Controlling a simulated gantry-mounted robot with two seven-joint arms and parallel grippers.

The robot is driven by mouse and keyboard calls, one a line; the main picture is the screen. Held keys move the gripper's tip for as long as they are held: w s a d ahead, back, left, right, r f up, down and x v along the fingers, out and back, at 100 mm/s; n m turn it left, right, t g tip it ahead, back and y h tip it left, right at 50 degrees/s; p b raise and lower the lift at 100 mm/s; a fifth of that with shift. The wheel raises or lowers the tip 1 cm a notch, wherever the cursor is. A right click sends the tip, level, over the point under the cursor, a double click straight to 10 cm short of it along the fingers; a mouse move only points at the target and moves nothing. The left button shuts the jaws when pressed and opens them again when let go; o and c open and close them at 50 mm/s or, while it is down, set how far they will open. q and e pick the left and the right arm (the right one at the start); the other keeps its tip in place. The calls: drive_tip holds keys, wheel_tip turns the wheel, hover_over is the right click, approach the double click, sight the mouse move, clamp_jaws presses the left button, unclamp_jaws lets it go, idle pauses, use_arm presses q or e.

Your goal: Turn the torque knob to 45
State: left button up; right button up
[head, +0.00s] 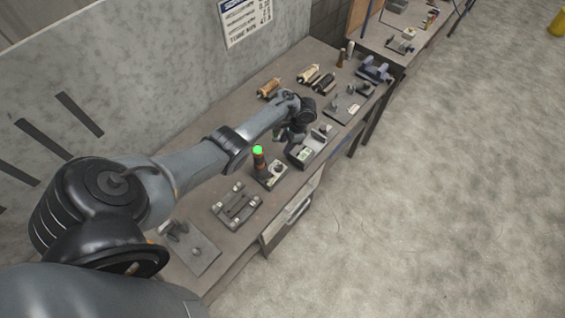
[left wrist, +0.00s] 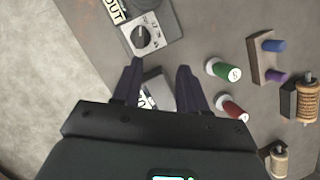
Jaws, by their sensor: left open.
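The knob (left wrist: 143,36) is a dark round dial on a pale plate, set on a grey block with an "OUT" label (left wrist: 115,10), at the top of the left wrist view. In the head view a pale dial (head: 278,168) shows on the small block beside the stack light. My left gripper (left wrist: 159,66) has its two dark fingers spread, with nothing held between them; the knob lies beyond the fingertips. In the head view the left gripper (head: 288,134) is partly hidden by its wrist, over the bench. The dial's numbers are too small to read. My right gripper is not in view.
The stack light (head: 259,160) has a green top. A grey box with a display (head: 305,151) stands close to the left gripper. Open floor (head: 430,200) lies beyond the bench edge.

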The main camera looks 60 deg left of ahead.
sight(279, 166)
use_arm(q)
drive_tip(key=shift+n+g+h, duration=0.3)
drive_tip(key=shift+n+g, duration=0.1)
drive_tip(key=shift+g, duration=0.1)
drive_tip(key=s+f+b, duration=0.1)
drive_tip(key=f, duration=0.2)
drive_tip(key=s+d+f+b, duration=0.1)
drive_tip(key=f, duration=0.2)
drive_tip(key=s+d+f+b, duration=0.1)
drive_tip(key=f, duration=0.2)
drive_tip(key=shift+s+f, duration=0.4)
clamp_jaws()
